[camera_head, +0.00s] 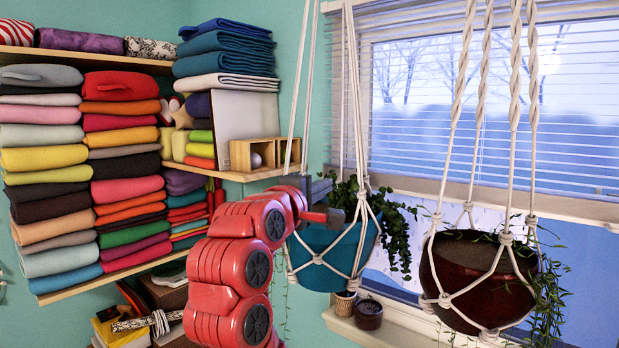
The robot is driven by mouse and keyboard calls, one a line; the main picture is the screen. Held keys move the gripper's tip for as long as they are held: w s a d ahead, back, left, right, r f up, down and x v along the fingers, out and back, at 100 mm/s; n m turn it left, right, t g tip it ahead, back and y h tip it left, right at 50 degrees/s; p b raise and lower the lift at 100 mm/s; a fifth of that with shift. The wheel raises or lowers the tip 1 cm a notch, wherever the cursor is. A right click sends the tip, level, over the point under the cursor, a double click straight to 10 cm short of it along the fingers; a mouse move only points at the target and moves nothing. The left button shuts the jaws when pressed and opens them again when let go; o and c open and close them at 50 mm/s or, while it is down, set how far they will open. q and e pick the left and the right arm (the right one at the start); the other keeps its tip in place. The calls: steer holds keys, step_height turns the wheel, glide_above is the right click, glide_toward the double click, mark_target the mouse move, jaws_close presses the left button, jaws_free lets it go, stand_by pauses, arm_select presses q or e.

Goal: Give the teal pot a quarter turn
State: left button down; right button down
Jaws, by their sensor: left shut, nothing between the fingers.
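The teal pot (334,257) hangs in a white rope net in front of the window, right of centre. A trailing green plant (394,236) grows over its rim. My left gripper (338,216) is at the end of the red arm, at the pot's upper left near the rim and ropes. It is shut with nothing in it. The picture does not show clearly whether it touches the pot. Part of the pot's left side is hidden behind my arm. My right gripper is not in view.
A dark red pot (478,279) hangs in a rope net to the right, with a gap between the pots. Small pots (368,313) stand on the windowsill below. Shelves of folded fabric (120,170) and a small wooden box (254,154) are at the left.

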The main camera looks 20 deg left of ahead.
arm_select(q)
steer(key=w+d+p, duration=0.1)
steer(key=w, duration=0.1)
steer(key=w+d+p, duration=0.1)
steer(key=w+d, duration=0.1)
steer(key=shift+w+d+r+p, duration=0.1)
steer(key=shift+w+d+p, duration=0.2)
steer(key=shift+p, duration=0.1)
steer(key=shift+s, duration=0.1)
